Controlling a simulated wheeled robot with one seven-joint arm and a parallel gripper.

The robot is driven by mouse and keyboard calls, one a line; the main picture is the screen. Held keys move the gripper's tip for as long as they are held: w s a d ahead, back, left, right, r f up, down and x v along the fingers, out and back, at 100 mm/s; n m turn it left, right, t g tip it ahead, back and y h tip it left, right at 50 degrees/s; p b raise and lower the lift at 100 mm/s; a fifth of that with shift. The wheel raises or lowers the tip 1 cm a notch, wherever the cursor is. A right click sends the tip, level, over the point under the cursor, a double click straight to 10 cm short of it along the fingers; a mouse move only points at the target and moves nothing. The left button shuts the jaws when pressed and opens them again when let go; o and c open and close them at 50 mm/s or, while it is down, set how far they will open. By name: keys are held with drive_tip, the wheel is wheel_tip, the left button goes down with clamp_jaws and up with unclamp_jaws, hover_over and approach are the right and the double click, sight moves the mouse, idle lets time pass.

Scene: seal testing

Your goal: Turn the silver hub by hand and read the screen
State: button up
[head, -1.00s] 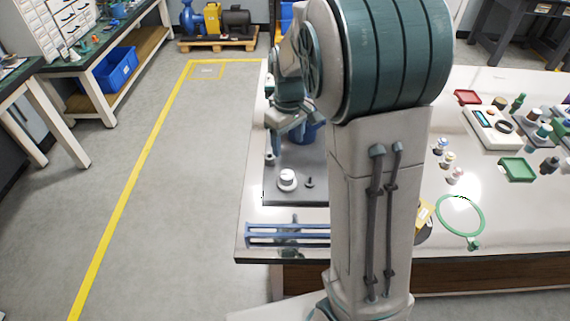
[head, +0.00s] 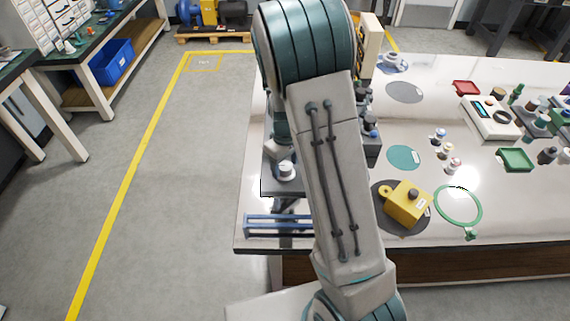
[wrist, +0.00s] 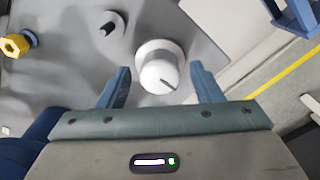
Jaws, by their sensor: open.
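A pale round knob or hub (wrist: 158,68) with a dark line on its face stands on a grey plate (wrist: 75,85) in the wrist view. I cannot tell for sure that it is the silver hub. It also shows at the table's left end in the head view (head: 285,170). My gripper (wrist: 160,80) is open, its two blue fingers either side of the knob in the picture; contact is not clear. My arm hides much of the rig in the head view. A cream box (head: 490,117) with a small teal display stands on the right of the table.
A small dark knob (wrist: 111,24) and a brass hex fitting (wrist: 15,45) are near the hub. A blue rack (head: 275,226) is at the table's front left. A yellow block (head: 407,205) and a green ring (head: 458,206) lie right of my arm. Floor to the left is clear.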

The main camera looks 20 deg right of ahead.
drive_tip(key=shift+f, duration=0.25)
drive_tip(key=c, duration=1)
drive_tip(key=shift+m, duration=0.3)
